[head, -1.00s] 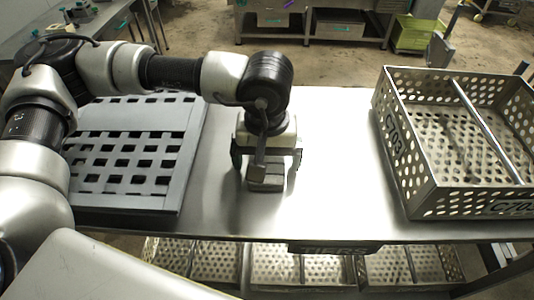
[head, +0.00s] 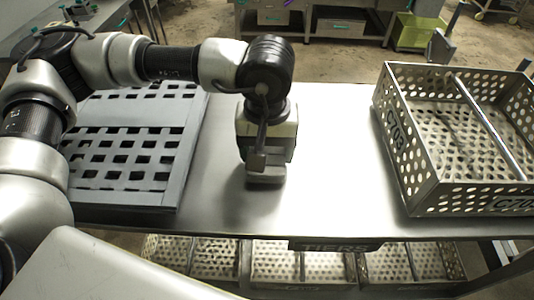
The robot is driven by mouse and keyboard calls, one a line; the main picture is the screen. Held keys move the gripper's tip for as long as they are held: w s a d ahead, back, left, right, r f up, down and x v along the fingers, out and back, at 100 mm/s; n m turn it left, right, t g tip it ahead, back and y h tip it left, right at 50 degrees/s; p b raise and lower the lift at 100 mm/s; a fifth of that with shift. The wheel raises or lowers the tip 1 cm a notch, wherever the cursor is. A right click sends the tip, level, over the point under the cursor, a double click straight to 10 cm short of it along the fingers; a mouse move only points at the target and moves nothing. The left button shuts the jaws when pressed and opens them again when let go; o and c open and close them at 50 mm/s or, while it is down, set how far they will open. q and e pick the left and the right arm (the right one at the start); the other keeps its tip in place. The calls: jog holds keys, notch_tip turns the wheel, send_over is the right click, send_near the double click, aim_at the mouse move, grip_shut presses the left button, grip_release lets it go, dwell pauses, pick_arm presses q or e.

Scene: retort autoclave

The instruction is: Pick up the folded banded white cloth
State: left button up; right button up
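The folded cloth (head: 265,178) shows as a small, pale grey block on the steel table, below my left gripper (head: 265,168). Most of it is hidden by the gripper, and its band cannot be made out. The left arm comes in from the left and the gripper points down over the cloth. Its fingers are drawn in close to the cloth's sides and appear shut on it. I cannot tell whether the cloth is clear of the table. My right gripper is not in view.
A dark slotted grey rack (head: 125,155) lies on the left of the steel table (head: 335,150). A perforated metal basket (head: 400,150) marked C703 stands at the right. The table between them is otherwise clear. More perforated baskets (head: 275,262) sit on a shelf below.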

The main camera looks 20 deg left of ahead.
pick_arm(q)
notch_tip(320, 180, up, 3)
jog(key=shift+f+b, duration=0.2)
jog(key=shift+b, duration=0.7)
jog(key=s+d+r+b, duration=0.1)
jog(key=d+r+b, duration=0.1)
jog(key=d, duration=0.3)
jog(key=s+d+r+b, duration=0.1)
jog(key=d+r+b, duration=0.1)
jog(key=d+r, duration=0.3)
jog(key=shift+s+d, duration=0.15)
jog(key=shift+d, duration=0.6)
jog(key=shift+r, duration=0.1)
